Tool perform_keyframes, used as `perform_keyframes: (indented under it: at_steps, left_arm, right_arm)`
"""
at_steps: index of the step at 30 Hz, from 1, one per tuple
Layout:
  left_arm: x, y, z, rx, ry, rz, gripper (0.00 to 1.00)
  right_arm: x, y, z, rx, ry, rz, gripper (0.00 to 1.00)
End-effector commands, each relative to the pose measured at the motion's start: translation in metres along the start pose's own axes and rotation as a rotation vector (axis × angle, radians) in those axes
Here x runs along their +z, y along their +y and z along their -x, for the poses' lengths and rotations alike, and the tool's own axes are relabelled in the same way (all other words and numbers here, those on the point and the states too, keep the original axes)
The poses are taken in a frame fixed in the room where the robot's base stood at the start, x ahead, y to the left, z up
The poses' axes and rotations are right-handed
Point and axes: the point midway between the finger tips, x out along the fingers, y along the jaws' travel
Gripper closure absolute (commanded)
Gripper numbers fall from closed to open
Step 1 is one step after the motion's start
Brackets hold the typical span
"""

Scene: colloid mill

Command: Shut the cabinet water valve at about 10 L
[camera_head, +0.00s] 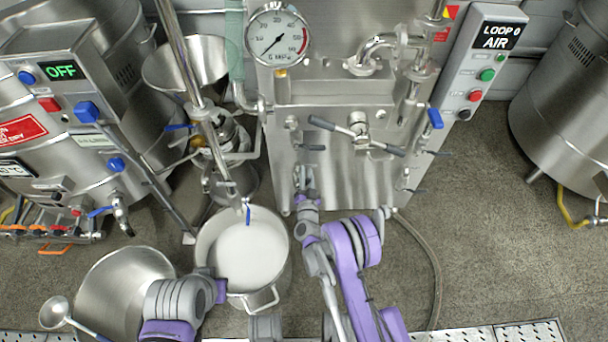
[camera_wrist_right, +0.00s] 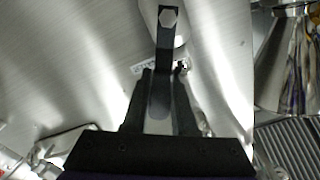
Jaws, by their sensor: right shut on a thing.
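My right gripper (camera_head: 304,184) is at the lower left of the steel cabinet front (camera_head: 340,190). In the right wrist view, my right gripper (camera_wrist_right: 160,98) is shut on a dark valve lever (camera_wrist_right: 164,50), with one finger on each side of it. The lever runs from a hex bolt at the top down between the fingers. In the head view the gripper and arm mostly cover this lever. My left arm comes in at the lower left, but its gripper jaws cannot be made out. No litre reading shows.
A steel pot (camera_head: 284,262) with white contents stands left of my right arm. An empty steel bowl (camera_head: 115,290) and a ladle (camera_head: 56,312) are farther left. The panel reads "LOOP 0 AIR" (camera_head: 496,36). A hose (camera_head: 438,270) lies on the floor at right.

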Motion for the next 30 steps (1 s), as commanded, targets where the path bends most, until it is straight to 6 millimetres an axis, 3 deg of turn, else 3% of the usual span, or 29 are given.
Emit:
perform_keyframes:
  at_steps: [9,24,25,29,30]
  left_arm:
    - [0.0009,0.0000,-0.0051,0.000,0.000,0.000,1.00]
    - [0.0010,0.0000,-0.0054,0.000,0.000,0.000,1.00]
    - [0.0010,0.0000,-0.0054,0.000,0.000,0.000,1.00]
    - [0.0010,0.0000,-0.0054,0.000,0.000,0.000,1.00]
    - [0.0010,0.0000,-0.0054,0.000,0.000,0.000,1.00]
  right_arm:
    - [0.0039,0.0021,-0.0010,0.002,0.001,-0.116,1.00]
    - [0.0045,0.0020,-0.0009,0.002,0.002,-0.134,1.00]
    - [0.0046,0.0019,-0.0009,0.002,0.002,-0.134,0.70]
    - [0.0048,0.0015,-0.0006,0.001,0.001,-0.134,0.46]
    - [0.0049,0.0014,-0.0005,0.001,0.001,-0.134,0.44]
